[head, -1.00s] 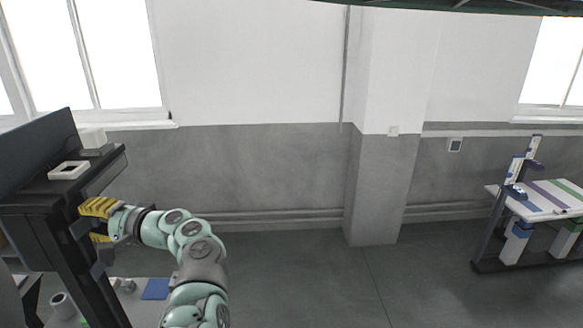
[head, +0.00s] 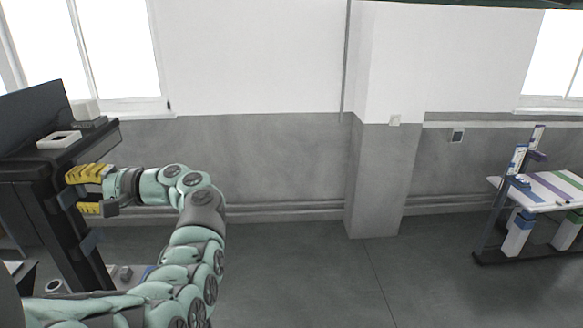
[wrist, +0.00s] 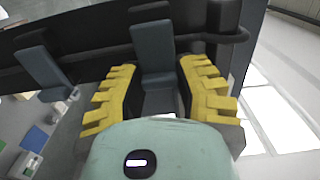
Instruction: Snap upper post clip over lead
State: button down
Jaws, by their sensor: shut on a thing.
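My gripper (head: 78,190) has yellow ribbed fingers and is at the dark post (head: 50,232) of the desk on the left, just below its top. In the wrist view the fingers (wrist: 154,92) stand on both sides of a blue-grey clip (wrist: 153,48), the upper one, and are shut on it. A similar lower clip (wrist: 45,65) sits farther left along the post, and it shows in the head view (head: 92,240). A thin black strand, likely the lead (wrist: 233,38), runs along the post and passes by the upper clip. Whether the clip is closed over it I cannot tell.
A white frame-like piece (head: 58,140) and a white block (head: 85,109) are on the desk top above my gripper. A lift table with striped top (head: 545,195) stands at the far right. The floor (head: 310,275) between is clear.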

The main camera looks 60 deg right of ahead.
jog(key=c, duration=0.6)
grip_release()
jog(key=v, duration=1.2)
jog(key=shift+s, duration=0.1)
